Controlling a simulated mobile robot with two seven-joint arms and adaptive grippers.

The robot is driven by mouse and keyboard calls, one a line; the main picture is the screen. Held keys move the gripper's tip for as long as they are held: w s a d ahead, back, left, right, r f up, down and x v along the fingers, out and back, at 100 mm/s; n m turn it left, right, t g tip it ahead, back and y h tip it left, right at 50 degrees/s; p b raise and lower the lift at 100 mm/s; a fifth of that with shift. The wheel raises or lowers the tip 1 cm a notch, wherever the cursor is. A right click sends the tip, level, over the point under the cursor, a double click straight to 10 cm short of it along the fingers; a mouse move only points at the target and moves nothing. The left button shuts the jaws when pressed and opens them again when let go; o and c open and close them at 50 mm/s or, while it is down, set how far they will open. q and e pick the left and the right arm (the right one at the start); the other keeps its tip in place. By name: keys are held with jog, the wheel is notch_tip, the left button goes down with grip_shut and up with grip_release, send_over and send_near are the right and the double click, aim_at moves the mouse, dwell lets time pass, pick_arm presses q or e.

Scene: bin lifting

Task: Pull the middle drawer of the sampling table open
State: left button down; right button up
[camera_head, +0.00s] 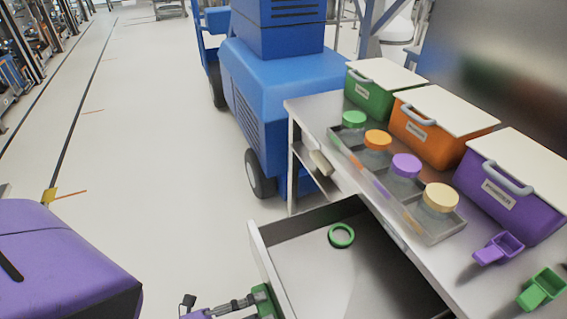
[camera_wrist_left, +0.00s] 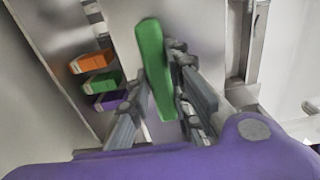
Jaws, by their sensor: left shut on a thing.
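The sampling table (camera_head: 335,110) stands at the right in the head view. A drawer (camera_head: 262,255) of it is pulled out toward me, and its inside shows a loose green ring (camera_head: 341,236). I cannot tell from these views which drawer of the stack it is. Its green handle (camera_head: 264,300) is at the bottom edge of the head view. My left gripper (camera_head: 250,302) is at this handle. In the left wrist view the fingers (camera_wrist_left: 158,85) are shut on the green handle (camera_wrist_left: 152,52), one on each side. My right gripper is not in view.
On the table stand green (camera_head: 370,98), orange (camera_head: 425,138) and purple (camera_head: 510,205) bins, a tray (camera_head: 450,232) with several lidded jars, and purple (camera_head: 499,249) and green (camera_head: 542,290) scoops. A blue machine (camera_head: 270,85) stands behind. The floor (camera_head: 170,170) at left is clear.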

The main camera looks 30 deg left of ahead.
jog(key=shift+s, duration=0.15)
pick_arm(q)
jog(key=c, duration=1.8)
grip_release()
jog(key=shift+c, duration=0.2)
jog(key=shift+o, duration=1.1)
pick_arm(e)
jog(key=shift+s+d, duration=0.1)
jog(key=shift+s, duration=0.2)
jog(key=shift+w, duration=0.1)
pick_arm(q)
jog(key=v, duration=1.2)
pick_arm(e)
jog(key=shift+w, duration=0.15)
